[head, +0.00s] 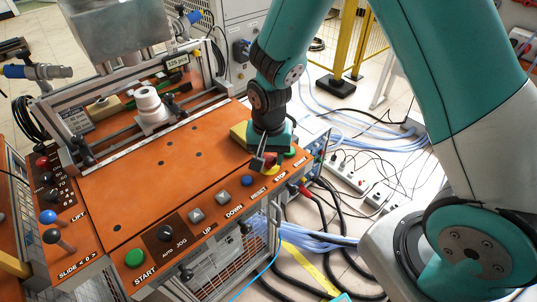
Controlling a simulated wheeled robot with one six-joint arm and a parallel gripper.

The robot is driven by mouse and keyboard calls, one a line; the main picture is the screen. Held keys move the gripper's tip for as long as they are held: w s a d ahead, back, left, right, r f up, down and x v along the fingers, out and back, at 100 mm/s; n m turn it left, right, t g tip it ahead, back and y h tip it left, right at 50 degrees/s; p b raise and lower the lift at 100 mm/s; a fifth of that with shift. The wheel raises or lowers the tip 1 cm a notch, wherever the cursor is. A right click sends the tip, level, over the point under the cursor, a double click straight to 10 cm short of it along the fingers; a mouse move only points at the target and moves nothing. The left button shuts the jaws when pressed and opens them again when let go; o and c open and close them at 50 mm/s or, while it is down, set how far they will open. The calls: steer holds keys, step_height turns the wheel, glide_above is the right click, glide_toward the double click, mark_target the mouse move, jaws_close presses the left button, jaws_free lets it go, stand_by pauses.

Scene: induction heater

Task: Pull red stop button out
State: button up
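The red stop button (269,159) is at the right end of the orange panel's front row, beside the STOP label (280,176). Only a small red part of it shows, with some yellow below. My gripper (260,162) points down right at the button and covers most of it. The dark fingers look to be at or touching the button, but whether they are shut on it cannot be told. Whether the button is in or out is hidden.
The orange panel (150,195) also carries a green START button (135,258), a black knob (166,233), grey buttons and a blue RESET button (248,181). A yellow block (240,133) is beside my gripper. Cables (330,215) lie on the floor at right.

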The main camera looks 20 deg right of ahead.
mark_target(269, 158)
jaws_close()
steer(key=shift+r+p, duration=0.55)
steer(key=shift+r, duration=0.2)
steer(key=shift+f, duration=0.15)
steer(key=o, duration=1.1)
jaws_free()
step_height(269, 158, up, 18)
steer(key=shift+f+b, duration=0.25)
steer(key=shift+b, duration=0.4)
